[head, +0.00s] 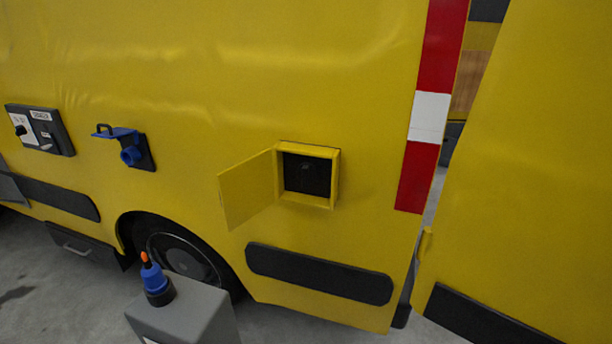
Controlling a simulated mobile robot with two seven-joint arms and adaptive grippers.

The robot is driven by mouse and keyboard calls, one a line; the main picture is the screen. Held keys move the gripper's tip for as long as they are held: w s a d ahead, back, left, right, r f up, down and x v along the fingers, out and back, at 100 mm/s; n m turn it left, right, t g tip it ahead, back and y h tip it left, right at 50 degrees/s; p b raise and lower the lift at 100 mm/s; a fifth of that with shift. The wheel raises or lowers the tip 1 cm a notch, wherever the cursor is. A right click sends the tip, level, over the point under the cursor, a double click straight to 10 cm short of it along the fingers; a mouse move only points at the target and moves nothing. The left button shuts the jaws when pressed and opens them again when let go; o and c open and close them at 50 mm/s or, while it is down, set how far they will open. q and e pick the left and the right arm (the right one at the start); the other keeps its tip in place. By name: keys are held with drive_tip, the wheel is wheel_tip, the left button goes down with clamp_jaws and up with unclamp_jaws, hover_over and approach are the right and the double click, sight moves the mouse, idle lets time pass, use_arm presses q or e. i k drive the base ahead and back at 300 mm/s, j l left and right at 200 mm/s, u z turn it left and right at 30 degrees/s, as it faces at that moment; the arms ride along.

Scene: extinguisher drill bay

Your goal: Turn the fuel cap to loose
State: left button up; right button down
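A fuel flap (247,190) stands open to the left on the side of a yellow vehicle (270,80). Behind it is a small square recess with a yellow frame (335,177) and a dark inside (307,174). A dark shape, perhaps the fuel cap, shows faintly in the recess. It is too dark to tell its outline or its turn. Neither of my grippers is in the head view.
A grey box (190,318) with a blue and orange plug-like item (153,278) stands in front at lower left. A blue socket with a raised lid (130,148) and a dark control panel (40,130) sit left on the vehicle. An open yellow door (540,190) stands at right.

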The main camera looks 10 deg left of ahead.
sight(307, 173)
drive_tip(key=i+l+u, duration=0.3)
drive_tip(key=l, duration=0.35)
drive_tip(key=i+l+u, duration=0.15)
drive_tip(key=i+l, duration=0.1)
drive_tip(key=l, duration=0.1)
